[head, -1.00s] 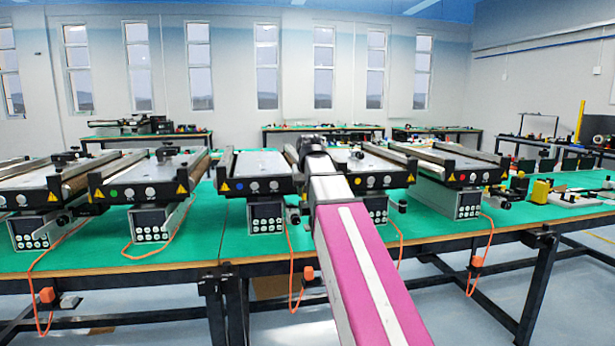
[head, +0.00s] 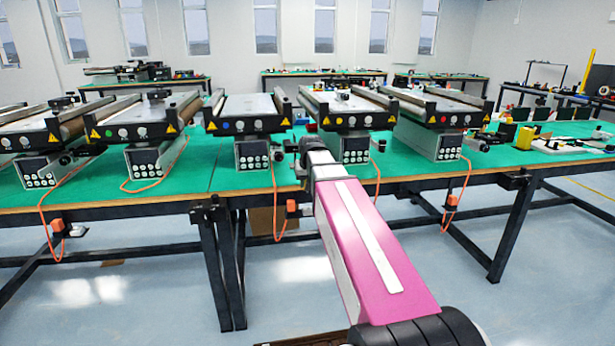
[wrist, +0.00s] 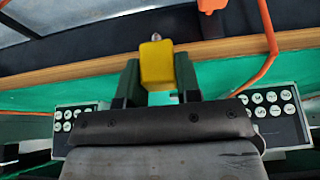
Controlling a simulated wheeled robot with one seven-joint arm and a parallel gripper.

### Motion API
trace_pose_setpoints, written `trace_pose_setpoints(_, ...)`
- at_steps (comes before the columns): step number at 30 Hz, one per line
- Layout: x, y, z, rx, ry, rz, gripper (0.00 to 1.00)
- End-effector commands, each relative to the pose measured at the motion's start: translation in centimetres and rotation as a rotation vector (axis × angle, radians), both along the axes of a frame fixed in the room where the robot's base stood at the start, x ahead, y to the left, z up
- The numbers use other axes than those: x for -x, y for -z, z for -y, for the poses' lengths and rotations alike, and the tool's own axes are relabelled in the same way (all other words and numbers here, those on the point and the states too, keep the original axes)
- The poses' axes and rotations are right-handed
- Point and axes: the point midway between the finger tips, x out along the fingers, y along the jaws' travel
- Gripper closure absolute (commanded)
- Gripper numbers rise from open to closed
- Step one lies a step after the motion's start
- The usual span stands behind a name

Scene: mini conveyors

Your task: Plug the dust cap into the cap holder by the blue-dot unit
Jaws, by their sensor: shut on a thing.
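My gripper (wrist: 157,82) is shut on a yellow block-shaped piece with a small metal tip, which I take to be the dust cap (wrist: 157,62). In the head view my arm hides the fingers and the piece. The blue-dot unit (head: 248,124) is the middle conveyor, with a blue dot on its front panel and a keypad box below. My wrist is at the table's front edge, just right of that box. A small dark fitting (head: 277,155) stands beside the box, partly hidden; I cannot tell whether it is the cap holder.
Orange cables hang over the wooden table edge (head: 170,195). Green tabletop between the keypad boxes is mostly clear.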

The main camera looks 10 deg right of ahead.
Motion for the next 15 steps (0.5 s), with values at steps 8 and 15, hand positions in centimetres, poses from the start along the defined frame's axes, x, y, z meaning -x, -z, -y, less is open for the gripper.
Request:
trace_pose_setpoints(8, 0.01, 0.0, 0.0, 0.0, 0.0, 0.0, 0.92)
trace_pose_setpoints(15, 0.03, 0.43, 0.0, 0.0, 0.0, -0.001, 0.92)
